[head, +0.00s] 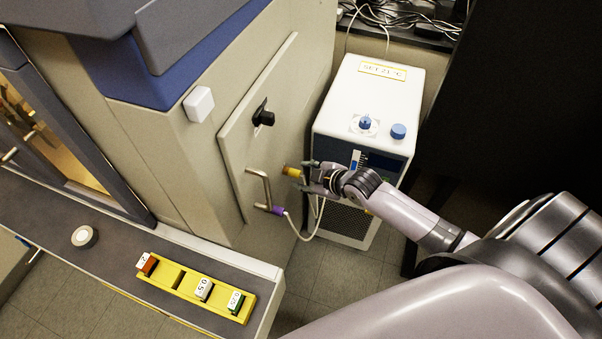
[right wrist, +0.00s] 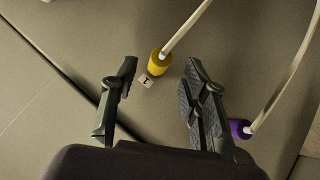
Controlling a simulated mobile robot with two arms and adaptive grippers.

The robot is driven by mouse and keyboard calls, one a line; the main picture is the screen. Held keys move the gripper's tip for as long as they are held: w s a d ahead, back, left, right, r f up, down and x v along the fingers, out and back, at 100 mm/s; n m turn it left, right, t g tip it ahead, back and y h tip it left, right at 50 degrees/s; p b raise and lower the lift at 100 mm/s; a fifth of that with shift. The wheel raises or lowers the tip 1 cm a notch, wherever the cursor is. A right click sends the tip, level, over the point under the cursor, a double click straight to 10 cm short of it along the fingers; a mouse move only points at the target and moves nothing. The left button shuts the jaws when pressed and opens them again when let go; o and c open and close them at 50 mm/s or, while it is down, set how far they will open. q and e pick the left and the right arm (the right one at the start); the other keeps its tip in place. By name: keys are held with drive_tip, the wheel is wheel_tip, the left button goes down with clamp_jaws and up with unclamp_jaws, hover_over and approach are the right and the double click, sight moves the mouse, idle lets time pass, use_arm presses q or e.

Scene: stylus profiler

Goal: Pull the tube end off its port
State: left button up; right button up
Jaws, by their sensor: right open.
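A yellow tube end (head: 291,171) is at the side panel of the beige cabinet, with a pale tube running from it. In the right wrist view the yellow tube end (right wrist: 160,62) lies between the fingertips of my right gripper (right wrist: 161,66), with a small pale marked piece (right wrist: 146,81) at its lower end. My right gripper (head: 305,174) is open, and I see no clear contact. A purple tube end (head: 277,210) is lower on the panel; it also shows beyond the right finger in the wrist view (right wrist: 240,128). Whether the yellow end is seated is unclear. My left gripper is out of view.
A metal handle (head: 261,187) and a black knob (head: 263,115) stand out from the panel. A white chiller (head: 372,95) stands close behind my right gripper.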

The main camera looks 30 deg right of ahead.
sight(292, 172)
drive_tip(key=shift+x, duration=1.15)
drive_tip(key=shift+c, duration=0.2)
clamp_jaws()
idle(0.5)
